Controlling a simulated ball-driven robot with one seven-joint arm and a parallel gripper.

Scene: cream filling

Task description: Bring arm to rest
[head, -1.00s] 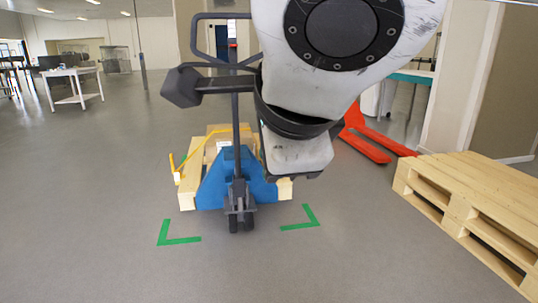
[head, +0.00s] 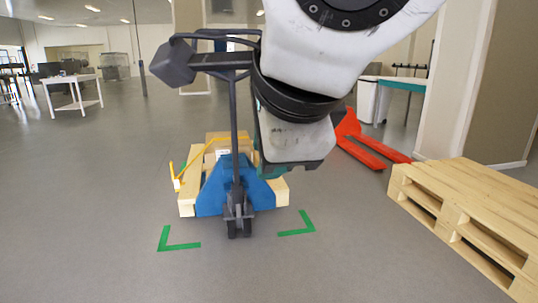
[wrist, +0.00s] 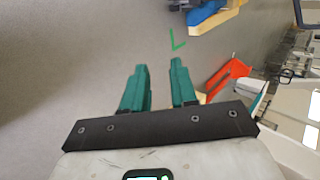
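My arm hangs across the upper middle of the head view, in front of a blue pallet jack (head: 222,188). In the wrist view my gripper (wrist: 162,70) shows two green fingers with a clear gap between them. Nothing is between the fingers, and bare grey floor shows past them. In the head view the fingers are mostly hidden behind my arm.
The jack stands at a loaded wooden pallet (head: 187,200) behind green floor corner marks (head: 180,247). An orange-red pallet jack (head: 368,148) is behind at right. A white table (head: 72,82) is far left. The front floor is clear.

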